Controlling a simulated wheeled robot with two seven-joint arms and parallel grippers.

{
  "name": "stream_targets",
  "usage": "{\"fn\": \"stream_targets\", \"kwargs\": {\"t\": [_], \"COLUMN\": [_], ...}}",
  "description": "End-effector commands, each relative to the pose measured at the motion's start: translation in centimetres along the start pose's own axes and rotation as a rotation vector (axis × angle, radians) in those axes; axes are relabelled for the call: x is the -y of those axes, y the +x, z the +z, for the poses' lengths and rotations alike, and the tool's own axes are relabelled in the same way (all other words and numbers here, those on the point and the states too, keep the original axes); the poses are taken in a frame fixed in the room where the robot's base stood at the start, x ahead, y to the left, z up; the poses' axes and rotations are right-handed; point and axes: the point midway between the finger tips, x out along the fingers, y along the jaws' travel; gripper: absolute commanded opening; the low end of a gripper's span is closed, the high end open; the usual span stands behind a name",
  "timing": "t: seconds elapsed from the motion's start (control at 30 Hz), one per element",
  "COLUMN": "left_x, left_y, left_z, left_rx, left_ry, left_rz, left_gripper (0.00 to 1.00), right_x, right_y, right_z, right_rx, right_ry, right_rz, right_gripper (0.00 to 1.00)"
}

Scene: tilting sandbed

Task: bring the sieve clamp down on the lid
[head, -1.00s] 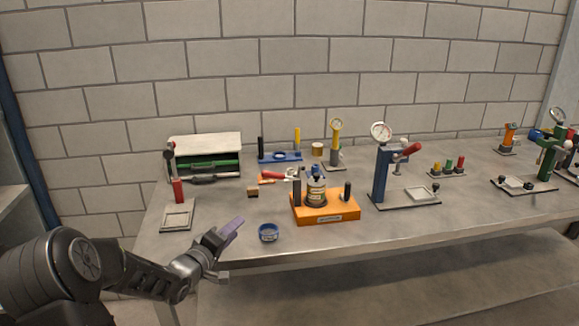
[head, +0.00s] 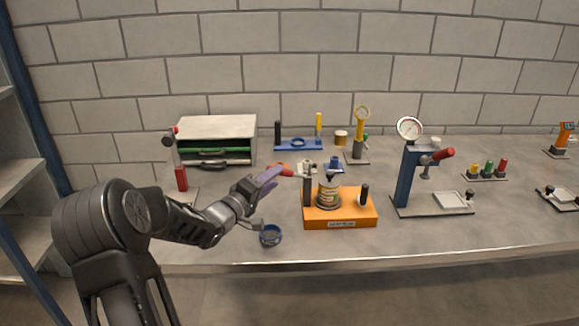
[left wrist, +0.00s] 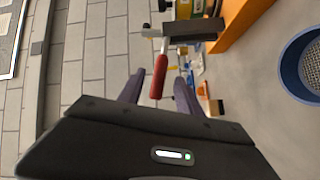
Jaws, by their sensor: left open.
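The clamp station has an orange base (head: 350,217) with a jar-like stack (head: 328,192) standing on it between two dark posts. The clamp's red handle (head: 281,169) sticks out to the left, level with the top of the left post. My left gripper (head: 268,181) is open beside this handle. In the left wrist view the red handle (left wrist: 159,76) appears between the two fingers (left wrist: 158,92), ahead of the palm. I cannot tell whether they touch it. My right gripper is out of view.
A blue ring with mesh inside (head: 270,240) lies on the table below my left gripper. A blue press with a gauge (head: 405,180) stands to the right. A cabinet with a green drawer (head: 225,156) stands behind left. The table front is mostly clear.

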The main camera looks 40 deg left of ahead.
Motion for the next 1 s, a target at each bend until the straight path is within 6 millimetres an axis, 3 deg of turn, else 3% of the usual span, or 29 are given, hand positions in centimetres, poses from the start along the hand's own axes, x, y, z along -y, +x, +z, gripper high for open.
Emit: {"fn": "stream_targets", "kwargs": {"t": [0.5, 0.87, 1.0], "left_x": [-0.1, 0.0, 0.0], "left_y": [6.8, 7.4, 7.4], "left_z": [0.0, 0.0, 0.0], "left_rx": [0.000, -0.001, -0.001], "left_ry": [-0.002, -0.001, 0.000], "left_rz": [0.001, 0.000, 0.000], "left_gripper": [0.41, 0.41, 0.30], "right_x": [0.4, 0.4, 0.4], "right_y": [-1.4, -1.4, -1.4], "right_z": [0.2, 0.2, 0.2], "right_rx": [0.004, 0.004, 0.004], "right_ry": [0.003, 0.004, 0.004], "right_rz": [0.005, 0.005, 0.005], "right_gripper": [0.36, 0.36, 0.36]}}
